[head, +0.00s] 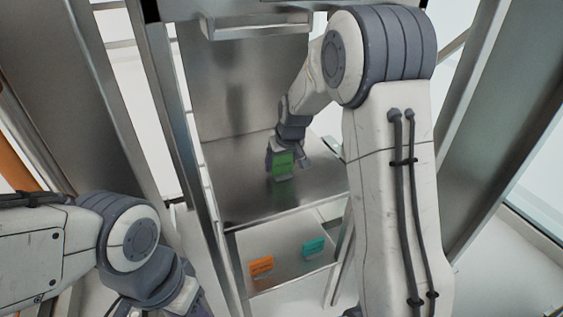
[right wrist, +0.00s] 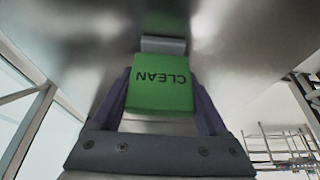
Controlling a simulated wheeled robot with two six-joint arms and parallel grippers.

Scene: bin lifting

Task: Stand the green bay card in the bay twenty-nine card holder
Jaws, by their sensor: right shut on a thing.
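The green card (head: 283,163) is held at the upper metal shelf by my right gripper (head: 285,158). In the right wrist view the green card (right wrist: 163,88) reads CLEAN upside down, between the two fingers of my right gripper (right wrist: 163,100). A small grey metal holder (right wrist: 163,45) shows just beyond the card's far edge. The card's edge looks close to it; I cannot tell whether the card sits in it. No bay number is readable. My left arm comes in at the lower left, with its gripper outside the frame.
An orange card (head: 261,266) and a teal card (head: 314,247) stand on the lower shelf (head: 285,278). The upper shelf (head: 240,205) is otherwise clear. Metal uprights (head: 180,130) frame the bay on the left, and a metal back panel (head: 245,90) rises behind the upper shelf.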

